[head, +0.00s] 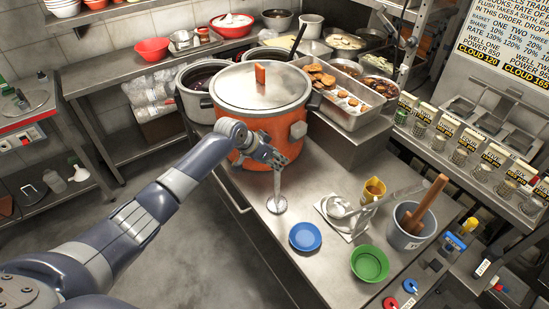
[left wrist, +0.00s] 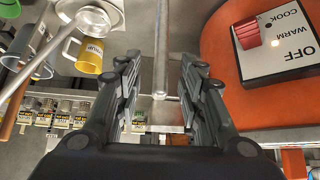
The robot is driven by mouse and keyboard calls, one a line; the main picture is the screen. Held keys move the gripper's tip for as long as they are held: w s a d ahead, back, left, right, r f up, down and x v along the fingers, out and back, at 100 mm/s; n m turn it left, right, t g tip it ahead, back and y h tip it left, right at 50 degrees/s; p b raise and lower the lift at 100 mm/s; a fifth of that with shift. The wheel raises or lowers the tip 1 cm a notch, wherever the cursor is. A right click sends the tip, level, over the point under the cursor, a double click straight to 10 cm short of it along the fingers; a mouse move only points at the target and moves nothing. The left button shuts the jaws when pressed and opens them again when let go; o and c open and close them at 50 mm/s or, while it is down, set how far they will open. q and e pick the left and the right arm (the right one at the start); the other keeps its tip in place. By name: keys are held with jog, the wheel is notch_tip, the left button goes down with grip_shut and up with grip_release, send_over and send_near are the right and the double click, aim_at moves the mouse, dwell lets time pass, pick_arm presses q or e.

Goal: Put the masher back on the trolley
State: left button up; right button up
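A metal tool that looks like the masher (head: 278,188) stands upright on the steel counter (head: 245,195), its round foot down, in front of the orange soup warmer. My left gripper (head: 277,158) is at its upper part. In the left wrist view its thin shaft (left wrist: 161,45) runs between the two fingers of my left gripper (left wrist: 160,75), with a gap on each side. The fingers are open. My right gripper is not in view. I cannot tell which unit is the trolley.
The orange warmer (head: 255,122) is close beside my left gripper; its OFF/WARM/COOK panel (left wrist: 280,45) shows in the wrist view. A blue dish (head: 305,236), green bowl (head: 369,263), yellow cup (head: 373,190), ladle (head: 338,207) and grey bucket (head: 408,238) stand to the right. Floor is clear at lower left.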

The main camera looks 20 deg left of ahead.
pick_arm(q)
jog(key=shift+f, duration=0.1)
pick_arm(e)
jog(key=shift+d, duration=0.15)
